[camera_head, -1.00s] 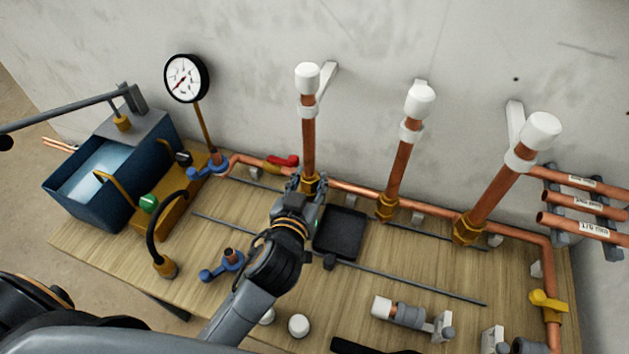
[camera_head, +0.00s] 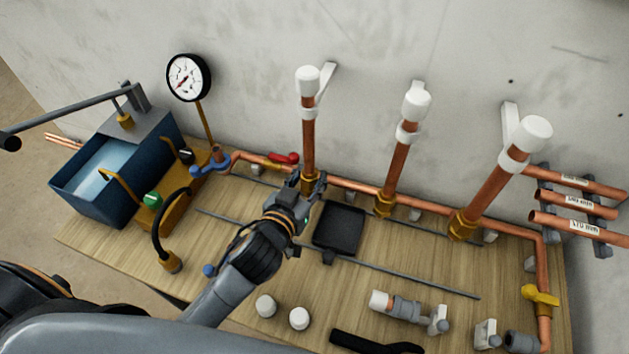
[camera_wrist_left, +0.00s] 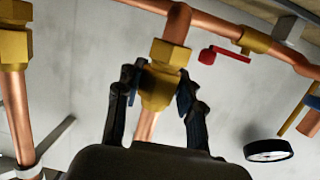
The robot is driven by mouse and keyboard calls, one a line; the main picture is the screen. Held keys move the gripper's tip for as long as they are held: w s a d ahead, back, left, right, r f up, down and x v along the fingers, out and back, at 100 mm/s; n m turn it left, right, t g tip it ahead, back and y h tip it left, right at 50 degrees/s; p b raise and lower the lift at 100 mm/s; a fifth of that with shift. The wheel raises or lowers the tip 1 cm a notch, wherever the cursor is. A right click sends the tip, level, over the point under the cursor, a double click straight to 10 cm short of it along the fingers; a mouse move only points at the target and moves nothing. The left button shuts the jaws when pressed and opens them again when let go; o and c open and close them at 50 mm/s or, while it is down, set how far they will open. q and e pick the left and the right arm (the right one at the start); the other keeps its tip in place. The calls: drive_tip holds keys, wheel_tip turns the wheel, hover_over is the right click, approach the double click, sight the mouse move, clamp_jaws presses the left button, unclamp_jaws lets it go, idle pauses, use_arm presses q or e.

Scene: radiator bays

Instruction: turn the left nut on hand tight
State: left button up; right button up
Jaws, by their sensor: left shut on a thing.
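Three upright copper pipes with white caps rise from a horizontal copper pipe along the wall. The left brass nut (camera_head: 308,179) is at the foot of the left upright pipe (camera_head: 309,140). My left gripper (camera_head: 309,186) reaches it from the front and is shut on it. In the left wrist view the fingers (camera_wrist_left: 158,95) flank the brass nut (camera_wrist_left: 158,88), one on each side, with a brass hex fitting (camera_wrist_left: 169,54) just beyond it. In the head view the fingers partly hide the nut. My right gripper is not in view.
A black tray (camera_head: 340,228) lies just right of my left wrist. A red-handled valve (camera_head: 283,158) sits left of the nut. A blue tank with a pump (camera_head: 110,170) and a gauge (camera_head: 188,77) stand at left. White caps (camera_head: 299,318) and a grey valve (camera_head: 408,310) lie in front.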

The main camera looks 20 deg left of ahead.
use_arm(q)
drive_tip(key=shift+m+g+h+p, duration=0.4)
drive_tip(key=shift+m+h+p, duration=0.6)
drive_tip(key=shift+h+p, duration=0.25)
drive_tip(key=shift+f+m+h+p, duration=0.15)
drive_tip(key=shift+m+h+p, duration=0.2)
drive_tip(key=shift+h, duration=0.2)
drive_tip(key=o, duration=1)
drive_tip(key=shift+o, duration=0.2)
drive_tip(key=p+v, duration=0.3)
drive_tip(key=v, duration=0.7)
drive_tip(key=shift+r+p, duration=0.25)
drive_tip(key=shift+p, duration=0.05)
